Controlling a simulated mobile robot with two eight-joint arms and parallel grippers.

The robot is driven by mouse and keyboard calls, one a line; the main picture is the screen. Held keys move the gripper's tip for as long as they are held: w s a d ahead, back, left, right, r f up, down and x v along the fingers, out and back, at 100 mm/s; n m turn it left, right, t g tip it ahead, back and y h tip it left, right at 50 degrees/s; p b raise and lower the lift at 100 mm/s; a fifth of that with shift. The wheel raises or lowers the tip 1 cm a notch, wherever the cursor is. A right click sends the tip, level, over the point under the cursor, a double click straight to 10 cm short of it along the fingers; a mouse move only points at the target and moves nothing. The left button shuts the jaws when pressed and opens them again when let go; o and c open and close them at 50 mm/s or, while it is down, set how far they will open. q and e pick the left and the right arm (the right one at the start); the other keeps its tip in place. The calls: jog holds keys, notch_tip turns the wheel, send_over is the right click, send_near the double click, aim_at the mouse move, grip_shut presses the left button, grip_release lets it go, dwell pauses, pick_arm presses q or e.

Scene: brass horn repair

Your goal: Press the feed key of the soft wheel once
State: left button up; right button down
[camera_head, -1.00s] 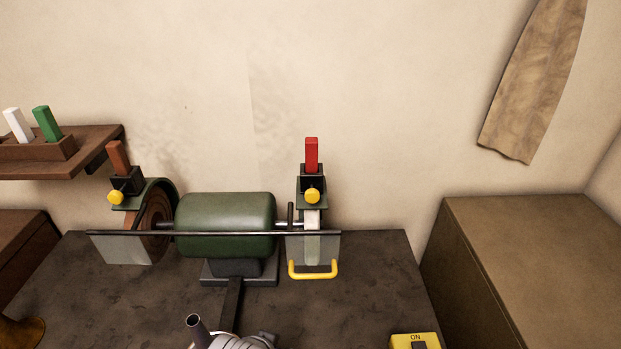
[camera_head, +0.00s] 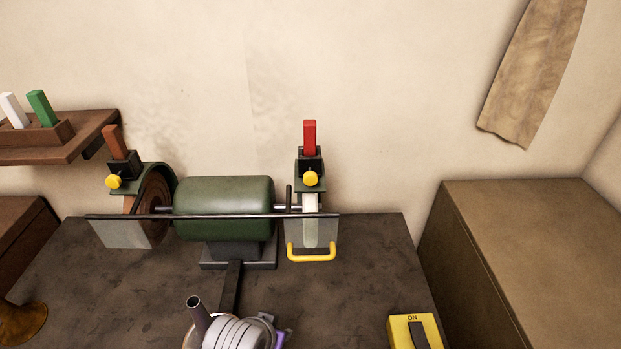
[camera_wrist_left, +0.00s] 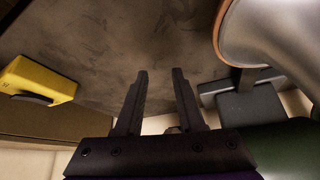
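The polishing machine has a green motor (camera_head: 224,208) with a brown wheel (camera_head: 156,203) on the left and a pale white wheel (camera_head: 311,222) on the right, which looks like the soft one. Above the white wheel, a dark holder with a red bar (camera_head: 310,137) carries a round yellow key (camera_head: 310,179). A similar yellow key (camera_head: 113,181) sits by the brown bar (camera_head: 114,141) on the left. My left gripper (camera_wrist_left: 160,76) shows in the wrist view with its fingers apart and nothing between them. My right gripper is not in view.
A yellow switch box (camera_head: 400,332) marked ON stands at the front right of the dark bench (camera_head: 365,265). A thin dark bar (camera_head: 225,216) crosses before both wheels. A yellow handle (camera_head: 311,258) sits below the white wheel. A brown cabinet (camera_head: 530,250) stands right.

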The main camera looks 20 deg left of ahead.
pick_arm(q)
grip_shut()
dwell(1.4)
